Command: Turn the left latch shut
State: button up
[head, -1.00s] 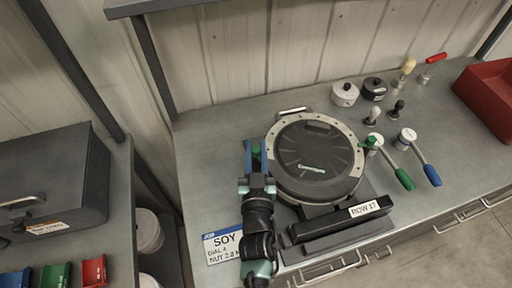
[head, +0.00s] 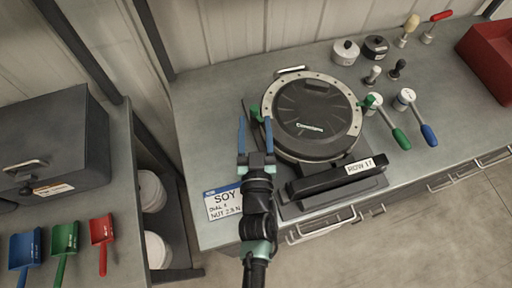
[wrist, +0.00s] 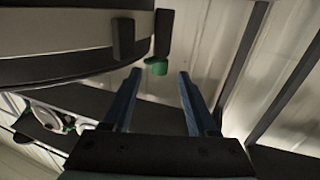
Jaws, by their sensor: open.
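The seed meter's round dark lid (head: 312,122) has a pale ring around its edge. The left latch shows as a small green knob (head: 256,112) at the lid's left edge. The wrist view shows the green knob (wrist: 157,66) below a dark bar, level with the gap between my fingertips and just beyond them. My gripper (head: 255,121) is open, with its two blue fingers on either side of the knob in the head view. In the wrist view my gripper (wrist: 160,73) holds nothing, and I cannot tell whether a finger touches the latch. The right latch (head: 368,102) has a green knob too.
Two handled tools, one green (head: 400,138) and one blue (head: 429,134), lie to the right. Small pots and knobs stand behind them, and a red bin (head: 490,60) is at far right. A SOY card (head: 223,203) lies left of my arm. The bench left of the lid is clear.

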jog(key=s+b, duration=0.1)
jog(key=s, duration=0.7)
jog(key=shift+d, duration=0.2)
